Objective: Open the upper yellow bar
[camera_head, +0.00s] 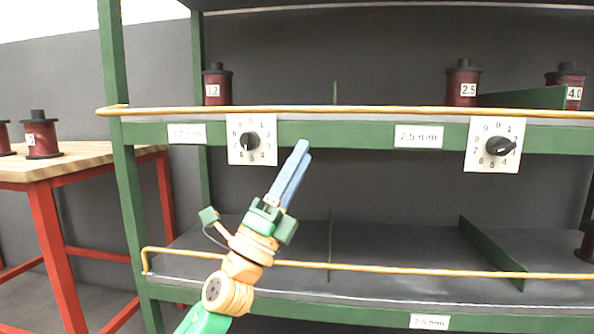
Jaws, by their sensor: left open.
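The upper yellow bar (370,110) runs along the front of the upper shelf (340,134), nearly level. Its left end wraps around the green left post. My left gripper (300,150) comes up from the bottom, in front of the rack, with its blue fingers tilted up and to the right. The fingertips appear just below the upper bar, over the shelf's green front edge in the picture; I cannot tell their depth to the bar. The fingers are close together in this view and hold nothing visible. My right gripper is not in view.
A lower yellow bar (400,269) crosses the lower shelf behind my arm. Dials (251,140) and (494,146) hang on the upper edge. Red coils (217,85) and (463,84) stand on the upper shelf. A red-legged wooden table (75,162) is at left.

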